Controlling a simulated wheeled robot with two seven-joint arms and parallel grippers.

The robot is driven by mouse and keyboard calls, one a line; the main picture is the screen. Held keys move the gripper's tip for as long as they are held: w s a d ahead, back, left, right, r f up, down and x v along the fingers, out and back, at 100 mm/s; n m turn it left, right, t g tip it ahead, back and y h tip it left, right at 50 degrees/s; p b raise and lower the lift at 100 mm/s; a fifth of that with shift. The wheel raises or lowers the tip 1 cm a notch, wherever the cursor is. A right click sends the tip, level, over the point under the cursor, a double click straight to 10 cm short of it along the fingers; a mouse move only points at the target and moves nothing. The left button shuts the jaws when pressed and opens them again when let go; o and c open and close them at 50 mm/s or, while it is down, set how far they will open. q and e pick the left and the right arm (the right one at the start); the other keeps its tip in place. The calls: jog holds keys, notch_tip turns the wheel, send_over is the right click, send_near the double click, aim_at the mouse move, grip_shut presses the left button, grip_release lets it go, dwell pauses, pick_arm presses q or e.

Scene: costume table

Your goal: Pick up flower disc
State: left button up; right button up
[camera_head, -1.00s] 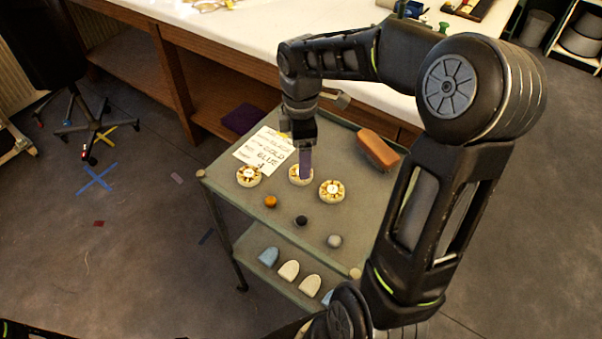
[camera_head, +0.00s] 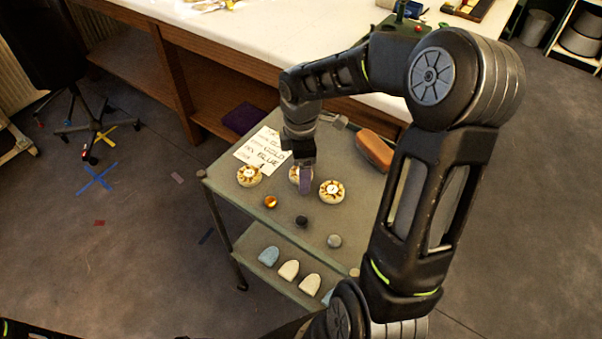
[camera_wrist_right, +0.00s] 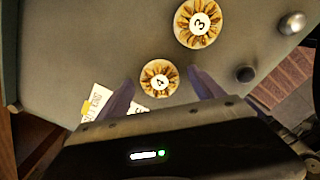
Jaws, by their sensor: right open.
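Three pale round flower discs with gold petals stand in a row on the small grey-green cart: a left one (camera_head: 249,175), a middle one (camera_head: 294,174) and a right one (camera_head: 332,192). My right gripper (camera_head: 305,184) is over the middle disc and partly hides it. In the right wrist view, the open purple fingers of my right gripper (camera_wrist_right: 163,80) stand on either side of a disc marked 4 (camera_wrist_right: 160,90). No grip on it shows, and I cannot tell the height gap. A disc marked 3 (camera_wrist_right: 198,24) lies beyond. My left gripper is out of view.
The cart top (camera_head: 285,225) also holds an orange ball (camera_head: 271,202), a black ball (camera_head: 301,221), a grey ball (camera_head: 334,241), a handwritten paper (camera_head: 262,150) and a brown block (camera_head: 374,151). Rounded tabs (camera_head: 289,270) lie on the lower shelf. A white-topped table (camera_head: 260,30) stands behind.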

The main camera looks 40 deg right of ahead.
dwell(0.3)
jog(key=c, duration=1.4)
jog(key=shift+c, duration=0.2)
notch_tip(320, 180, up, 10)
dwell(0.3)
